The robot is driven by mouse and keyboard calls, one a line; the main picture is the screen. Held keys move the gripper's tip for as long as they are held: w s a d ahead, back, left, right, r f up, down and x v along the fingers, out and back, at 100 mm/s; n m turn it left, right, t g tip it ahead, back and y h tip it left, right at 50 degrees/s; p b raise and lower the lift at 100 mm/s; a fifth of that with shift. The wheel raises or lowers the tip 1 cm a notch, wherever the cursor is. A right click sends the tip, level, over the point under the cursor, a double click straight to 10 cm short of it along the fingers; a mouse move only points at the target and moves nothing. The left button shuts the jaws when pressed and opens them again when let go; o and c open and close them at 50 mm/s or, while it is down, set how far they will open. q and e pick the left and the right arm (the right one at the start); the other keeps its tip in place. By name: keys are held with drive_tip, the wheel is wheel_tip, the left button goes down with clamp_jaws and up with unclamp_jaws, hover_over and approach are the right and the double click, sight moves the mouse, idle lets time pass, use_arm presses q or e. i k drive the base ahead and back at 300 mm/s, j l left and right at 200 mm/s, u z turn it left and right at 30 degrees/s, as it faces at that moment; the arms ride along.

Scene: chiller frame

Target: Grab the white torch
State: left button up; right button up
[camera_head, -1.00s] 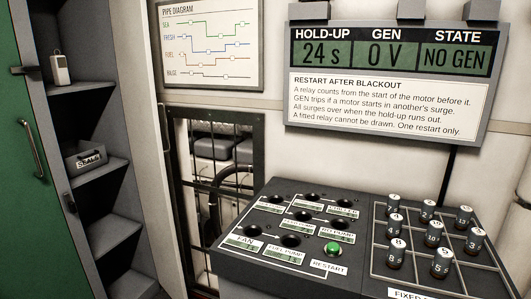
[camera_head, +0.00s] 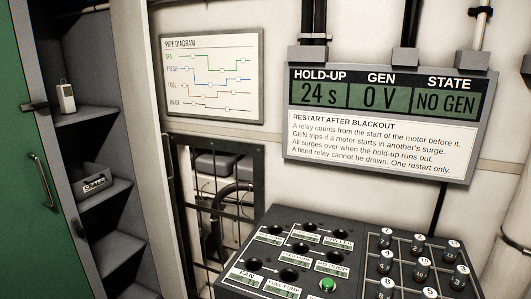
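A small white upright object (camera_head: 67,98), which looks like the white torch, stands on the upper shelf of the open cabinet at the left. It has a small loop or clip on top. Neither of my grippers shows in the view, so I cannot see whether they are open or shut.
A green cabinet door (camera_head: 22,170) stands at the far left. A grey box (camera_head: 92,177) sits on a lower shelf. A dark console (camera_head: 235,290) with sockets, a green button (camera_head: 327,285) and several numbered relays fills the lower right. A status panel (camera_head: 380,120) hangs above it.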

sight(65, 92)
drive_tip(key=u, duration=1.45)
